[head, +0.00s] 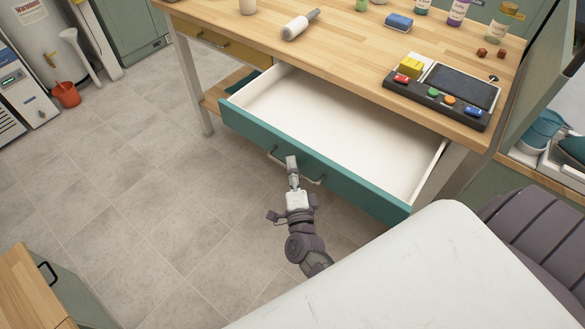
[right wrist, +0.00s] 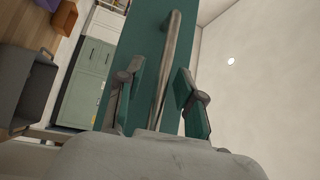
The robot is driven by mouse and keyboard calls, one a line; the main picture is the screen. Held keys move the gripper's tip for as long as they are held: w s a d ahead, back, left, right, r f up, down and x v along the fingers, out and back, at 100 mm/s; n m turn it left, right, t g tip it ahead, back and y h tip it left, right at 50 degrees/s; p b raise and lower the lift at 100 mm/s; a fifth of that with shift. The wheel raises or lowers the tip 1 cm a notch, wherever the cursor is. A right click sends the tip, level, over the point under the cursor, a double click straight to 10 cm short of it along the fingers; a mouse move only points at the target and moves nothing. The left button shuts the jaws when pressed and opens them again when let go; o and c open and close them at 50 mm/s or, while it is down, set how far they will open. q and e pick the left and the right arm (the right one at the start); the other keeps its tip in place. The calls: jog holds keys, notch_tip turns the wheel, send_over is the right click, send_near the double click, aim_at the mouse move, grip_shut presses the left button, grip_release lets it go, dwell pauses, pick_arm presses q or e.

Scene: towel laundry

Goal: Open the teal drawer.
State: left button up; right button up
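The teal drawer (head: 330,170) is pulled well out of the wooden table, and its white inside is empty. Its metal handle (head: 274,156) is on the teal front. My right gripper (head: 291,163) is at the middle of this handle. In the right wrist view, the handle (right wrist: 172,55) runs between the two fingers of my right gripper (right wrist: 160,92). The fingers stand apart, with gaps beside the bar, so it is around the handle but not clamped on it. My left gripper is not in view.
The wooden tabletop (head: 350,50) holds a lint roller (head: 300,24), a control panel (head: 437,105), a blue sponge (head: 398,22) and bottles. A yellow drawer (head: 225,45) is shut at the left. A red bucket (head: 66,94) stands on the floor.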

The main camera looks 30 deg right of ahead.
jog(key=v, duration=1.2)
dwell(0.4)
jog(key=s+a+f+n+g+y, duration=0.25)
jog(key=f+n, duration=0.25)
jog(key=f, duration=0.4)
jog(key=s+a+f+n+g+y, duration=0.25)
jog(key=f+n, duration=0.25)
jog(key=f, duration=0.3)
jog(key=s+a+f+n+g+y, duration=0.1)
jog(key=s+f+n+g+y, duration=0.2)
jog(key=f, duration=0.6)
jog(key=s+d+f+n+g, duration=0.4)
jog(key=s+f, duration=0.3)
jog(key=s, duration=0.4)
jog(key=s+d+f+n+g, duration=0.4)
jog(key=s+f+n+g, duration=0.1)
jog(key=s, duration=0.6)
notch_tip(320, 180, down, 2)
jog(key=shift+s+d+f+n+h, duration=0.25)
jog(key=shift+n+h, duration=0.05)
jog(key=shift+n, duration=0.3)
